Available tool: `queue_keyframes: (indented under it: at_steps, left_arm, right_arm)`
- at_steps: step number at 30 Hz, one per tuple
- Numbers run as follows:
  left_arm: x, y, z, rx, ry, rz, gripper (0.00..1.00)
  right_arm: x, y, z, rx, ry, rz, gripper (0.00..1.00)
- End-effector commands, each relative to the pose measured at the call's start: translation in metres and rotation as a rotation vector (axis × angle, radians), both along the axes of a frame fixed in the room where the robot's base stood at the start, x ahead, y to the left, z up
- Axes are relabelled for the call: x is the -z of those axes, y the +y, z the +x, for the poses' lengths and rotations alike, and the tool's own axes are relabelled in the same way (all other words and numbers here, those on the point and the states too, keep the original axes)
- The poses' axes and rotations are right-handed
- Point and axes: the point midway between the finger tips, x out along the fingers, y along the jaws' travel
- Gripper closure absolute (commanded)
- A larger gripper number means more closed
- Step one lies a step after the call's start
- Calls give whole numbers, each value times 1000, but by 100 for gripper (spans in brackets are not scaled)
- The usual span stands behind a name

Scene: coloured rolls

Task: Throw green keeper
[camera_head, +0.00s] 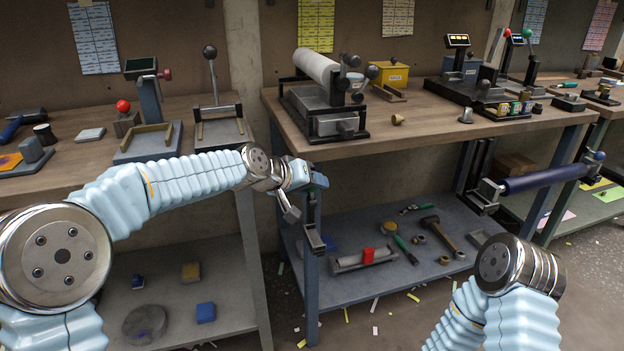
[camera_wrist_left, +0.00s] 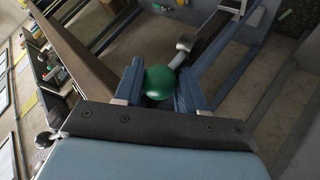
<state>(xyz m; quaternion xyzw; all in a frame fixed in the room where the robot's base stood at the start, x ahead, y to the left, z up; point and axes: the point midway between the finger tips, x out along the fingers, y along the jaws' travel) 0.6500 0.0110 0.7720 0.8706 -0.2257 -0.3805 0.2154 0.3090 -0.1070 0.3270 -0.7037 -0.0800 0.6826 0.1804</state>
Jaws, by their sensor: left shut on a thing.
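A green ball knob (camera_wrist_left: 158,82), which I take for the green keeper's handle, sits between the two blue fingers of my left gripper (camera_wrist_left: 160,88) in the left wrist view. A pale metal stem runs up and right from it. The left gripper is shut on this knob. In the head view my left gripper (camera_head: 312,182) is at the front edge of the middle bench, by its left front leg, and hides most of the knob. A metal bracket (camera_head: 316,240) is fixed there just below it. My right arm shows at lower right, but its gripper is out of view.
A dark blue roll (camera_head: 545,178) lies in a bracket (camera_head: 486,195) in front of the bench at right. The middle bench (camera_head: 420,125) carries a machine with a grey roll (camera_head: 318,70). The lower shelf (camera_head: 350,290) holds a hammer (camera_head: 438,232) and small parts.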

Motion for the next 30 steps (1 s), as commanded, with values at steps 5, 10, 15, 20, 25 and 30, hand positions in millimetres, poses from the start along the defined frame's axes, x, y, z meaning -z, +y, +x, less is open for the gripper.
queue_keyframes:
  at_steps: [5,10,15,20,25,30]
  left_arm:
    - [2,-2,-1,5,25,-7,90]
    - [2,-2,-1,5,27,-7,90]
    - [3,-2,-1,4,28,-7,90]
    - [2,-1,0,4,25,-6,37]
    - [1,-1,0,2,23,-6,37]
    - [-1,2,-1,1,21,-6,37]
  right_arm:
    - [-3,0,0,0,0,0,57]
    - [-3,0,0,0,0,0,57]
    - [-3,0,0,0,0,0,57]
    - [-3,0,0,0,0,0,57]
    - [-3,0,0,0,0,0,57]
    - [-2,0,0,0,0,0,57]
